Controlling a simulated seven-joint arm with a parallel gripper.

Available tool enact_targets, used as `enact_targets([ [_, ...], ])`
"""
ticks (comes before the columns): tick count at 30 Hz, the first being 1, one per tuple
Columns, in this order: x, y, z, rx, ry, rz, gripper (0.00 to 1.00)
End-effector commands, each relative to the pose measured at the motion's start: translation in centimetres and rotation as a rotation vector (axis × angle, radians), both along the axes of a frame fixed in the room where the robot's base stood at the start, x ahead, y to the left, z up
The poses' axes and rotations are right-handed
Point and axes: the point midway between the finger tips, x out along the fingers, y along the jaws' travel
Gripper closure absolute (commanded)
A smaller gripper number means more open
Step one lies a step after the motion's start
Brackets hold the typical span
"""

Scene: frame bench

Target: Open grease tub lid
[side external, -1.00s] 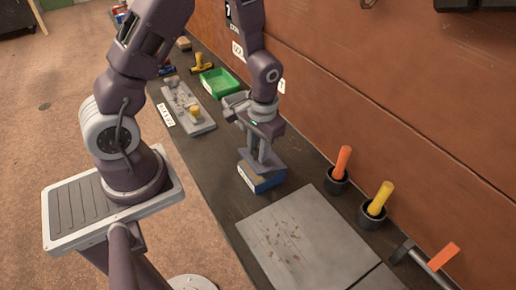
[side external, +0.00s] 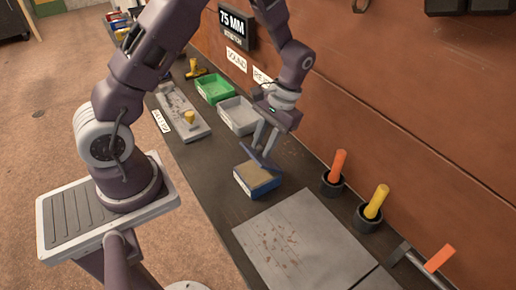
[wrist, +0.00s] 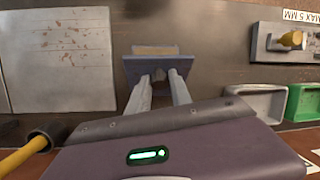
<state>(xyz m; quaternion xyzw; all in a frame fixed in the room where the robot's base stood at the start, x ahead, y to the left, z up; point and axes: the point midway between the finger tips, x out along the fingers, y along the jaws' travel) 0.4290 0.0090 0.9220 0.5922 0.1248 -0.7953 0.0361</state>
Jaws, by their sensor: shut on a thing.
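The grease tub (side external: 256,184) is a low blue box with a pale label on its side, standing on the dark bench. Its blue-grey lid (side external: 262,157) is tilted up along the back right side, and the tan inside shows. My gripper (side external: 262,146) is shut on the lid at its raised edge. In the wrist view the lid (wrist: 152,68) lies at the tips of my gripper (wrist: 162,78), with a tan strip of the tub (wrist: 155,50) beyond it. The exact grip point on the lid is small and partly hidden by the fingers.
A grey plate (side external: 305,243) lies in front of the tub. Cups hold an orange-handled tool (side external: 338,162) and a yellow-handled tool (side external: 376,203) to the right. Grey (side external: 237,117) and green (side external: 215,88) bins stand behind. The wall (side external: 420,110) bounds the right side.

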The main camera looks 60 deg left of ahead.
Motion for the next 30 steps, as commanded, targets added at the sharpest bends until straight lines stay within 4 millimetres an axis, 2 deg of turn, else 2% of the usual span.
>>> enact_targets([
  [1, 1.1, -0.1, 0.1, -0.002, -0.021, 0.002, 1.0],
  [15, 5.3, -0.3, 0.2, -0.004, -0.026, 0.002, 1.0],
  [30, 7.9, -0.5, -0.8, -0.008, -0.02, -0.001, 1.0],
])
